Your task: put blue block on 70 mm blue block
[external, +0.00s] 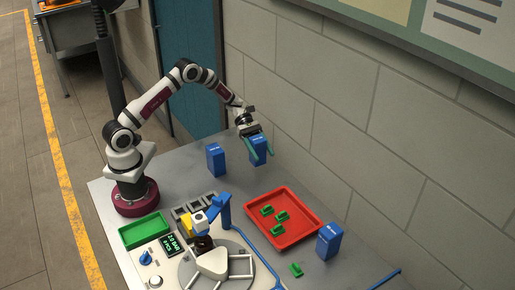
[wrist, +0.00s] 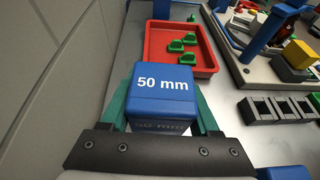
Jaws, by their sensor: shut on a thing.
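My gripper (external: 259,152) has green fingers and is shut on a blue block (external: 259,144), near the wall at the back of the table. In the wrist view the block (wrist: 160,90) sits between the fingers, with "50 mm" in white on its top. I cannot tell whether it touches the table. A second blue block (external: 216,160) stands upright just left of it, and a third (external: 329,241) stands at the right, past the red tray. Their labels are too small to read, so I cannot tell which is 70 mm. A blue top edge (wrist: 285,173) shows at the wrist view's lower right.
A red tray (external: 306,241) with several green pieces lies in front of the gripper. A loose green piece (external: 296,270) is near it. A green bin (external: 145,230), grey holders and a station with a blue post (external: 223,208) fill the front left. The wall is close behind.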

